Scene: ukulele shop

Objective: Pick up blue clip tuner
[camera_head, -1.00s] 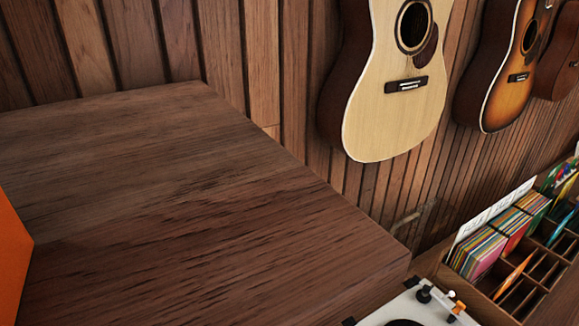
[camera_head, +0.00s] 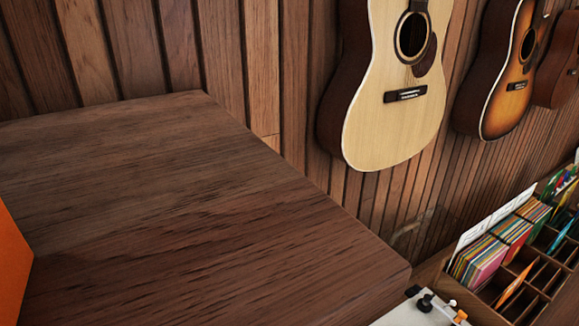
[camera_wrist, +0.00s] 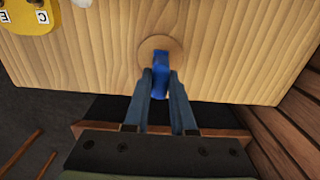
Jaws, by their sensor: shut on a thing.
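The blue clip tuner (camera_wrist: 160,69) is in the wrist view, at the tips of my gripper's fingers. My gripper (camera_wrist: 160,88) is shut on it, one finger on each side. Behind the tuner is a round brown disc or spot (camera_wrist: 150,47) on a pale wooden surface (camera_wrist: 230,50). I cannot tell whether the tuner still touches that surface. The lower part of the tuner is partly hidden between the fingers. The head view shows neither the tuner nor my gripper.
A yellow object with lettered tags (camera_wrist: 30,14) lies at the wrist view's upper left. In the head view, a bare dark wooden top (camera_head: 180,210) fills the left, with an orange object (camera_head: 12,270) at its edge. Guitars (camera_head: 395,85) hang behind; a divided record bin (camera_head: 520,250) stands right.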

